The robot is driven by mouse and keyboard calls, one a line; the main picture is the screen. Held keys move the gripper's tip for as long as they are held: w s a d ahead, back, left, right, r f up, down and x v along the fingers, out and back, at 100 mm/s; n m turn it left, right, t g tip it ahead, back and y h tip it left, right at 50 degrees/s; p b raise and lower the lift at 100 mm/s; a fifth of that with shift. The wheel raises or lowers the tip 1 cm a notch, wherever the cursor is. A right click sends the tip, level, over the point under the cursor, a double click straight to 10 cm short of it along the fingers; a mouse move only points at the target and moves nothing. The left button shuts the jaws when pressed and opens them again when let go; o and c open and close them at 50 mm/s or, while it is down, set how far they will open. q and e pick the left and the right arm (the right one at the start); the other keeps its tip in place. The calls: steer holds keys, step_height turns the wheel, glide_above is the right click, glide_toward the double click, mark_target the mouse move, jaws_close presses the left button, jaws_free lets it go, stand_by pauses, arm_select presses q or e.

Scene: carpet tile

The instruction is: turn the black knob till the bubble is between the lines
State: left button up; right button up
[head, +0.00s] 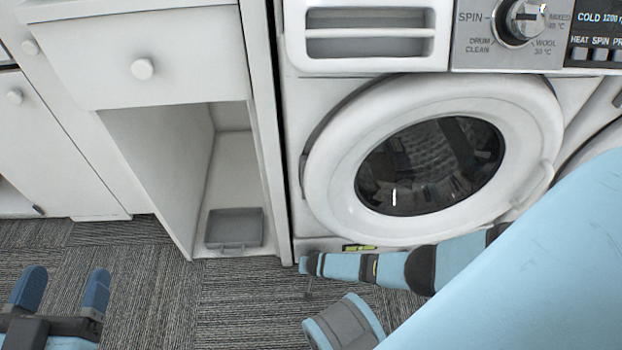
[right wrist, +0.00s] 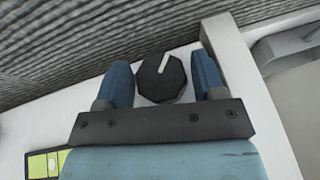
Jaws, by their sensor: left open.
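The black knob (right wrist: 153,86) has a faceted face with a white line and shows in the right wrist view. My right gripper (right wrist: 164,80) has one blue finger on each side of it, with a narrow gap seeming to show on both sides. A yellow-green level vial (right wrist: 47,163) is partly in view at the lower left; its bubble cannot be made out. In the head view the vial (head: 358,247) is a small yellow strip on the washer's lower front. My arm hides the knob there. My left gripper (head: 63,287) is open and empty over the carpet at the lower left.
The white washing machine (head: 297,180) with its round door (head: 335,150) stands above the vial. A white cabinet (head: 160,55) with an open niche is to its left. A grey box (head: 234,227) lies low in the niche. Carpet (head: 220,300) lies bare in front.

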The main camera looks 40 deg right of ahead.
steer(key=c, duration=0.6)
steer(key=shift+s+f+t+y, duration=0.1)
steer(key=shift+t+y, duration=0.3)
steer(key=shift+y, duration=0.2)
steer(key=shift+d+m+t+y+b, duration=0.2)
steer(key=shift+m+t+y+b, duration=0.15)
steer(key=shift+t+y, duration=0.55)
arm_select(q)
steer(key=shift+a, duration=0.1)
arm_select(e)
steer(key=shift+m+t+y, duration=0.35)
steer(key=shift+t+y, duration=0.15)
steer(key=shift+y, duration=0.5)
arm_select(q)
steer(key=shift+w+r, duration=0.1)
